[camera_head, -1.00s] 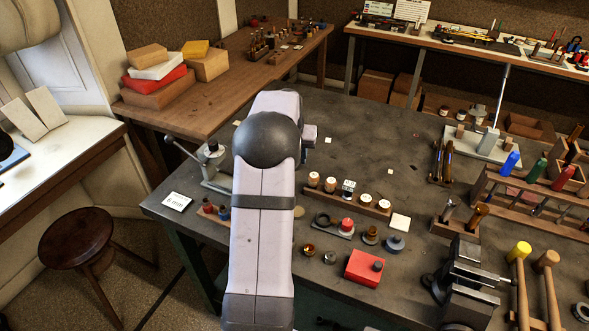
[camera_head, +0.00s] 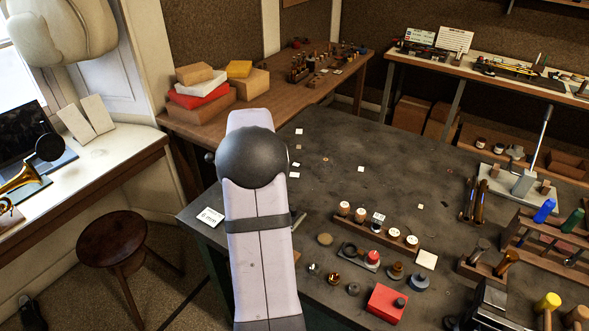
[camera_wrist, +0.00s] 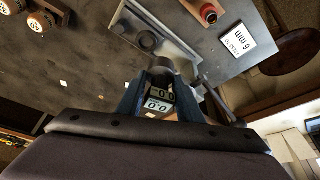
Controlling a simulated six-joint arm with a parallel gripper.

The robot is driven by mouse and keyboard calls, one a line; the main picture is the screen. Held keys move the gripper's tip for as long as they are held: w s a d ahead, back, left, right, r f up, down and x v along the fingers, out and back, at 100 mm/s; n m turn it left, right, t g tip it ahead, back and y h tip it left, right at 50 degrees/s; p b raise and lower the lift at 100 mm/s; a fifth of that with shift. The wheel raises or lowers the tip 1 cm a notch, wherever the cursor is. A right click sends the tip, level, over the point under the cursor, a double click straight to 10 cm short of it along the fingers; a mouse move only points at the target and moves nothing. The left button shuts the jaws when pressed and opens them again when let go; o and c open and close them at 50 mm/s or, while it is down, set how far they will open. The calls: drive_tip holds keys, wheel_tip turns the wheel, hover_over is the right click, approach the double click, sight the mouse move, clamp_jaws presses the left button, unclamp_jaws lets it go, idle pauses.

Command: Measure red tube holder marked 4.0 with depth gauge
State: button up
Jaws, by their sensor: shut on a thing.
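My gripper (camera_wrist: 161,84) is shut on a small box-like gauge (camera_wrist: 159,103) with a readout that seems to show 0.0. It is held between two blue fingers in the wrist view, above the dark bench. My arm hides my gripper and gauge there.
A grey plate (camera_wrist: 182,50) with a dark ring (camera_wrist: 147,40) lies just beyond my fingers. The white "6 mm" card (camera_head: 210,216) lies at the bench's left edge. Labelled wooden pieces stand in a rack (camera_head: 376,239), near a red box (camera_head: 387,303). The bench's back middle is mostly clear.

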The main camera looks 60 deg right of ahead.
drive_tip(key=w+a+n+t+y, duration=0.2)
drive_tip(key=a+n+y, duration=0.3)
drive_tip(key=a+n, duration=0.4)
drive_tip(key=w+n, duration=0.1)
drive_tip(key=n, duration=0.5)
drive_tip(key=shift+w+a+f, duration=0.15)
drive_tip(key=shift+w+f, duration=0.05)
drive_tip(key=shift+f, duration=0.15)
drive_tip(key=shift+f+b, duration=0.15)
drive_tip(key=shift+b, duration=0.25)
drive_tip(key=shift+f+b, duration=2)
drive_tip(key=shift+f, duration=0.25)
drive_tip(key=shift+b, duration=0.5)
drive_tip(key=shift+f+b, duration=1.7)
drive_tip(key=shift+f, duration=0.2)
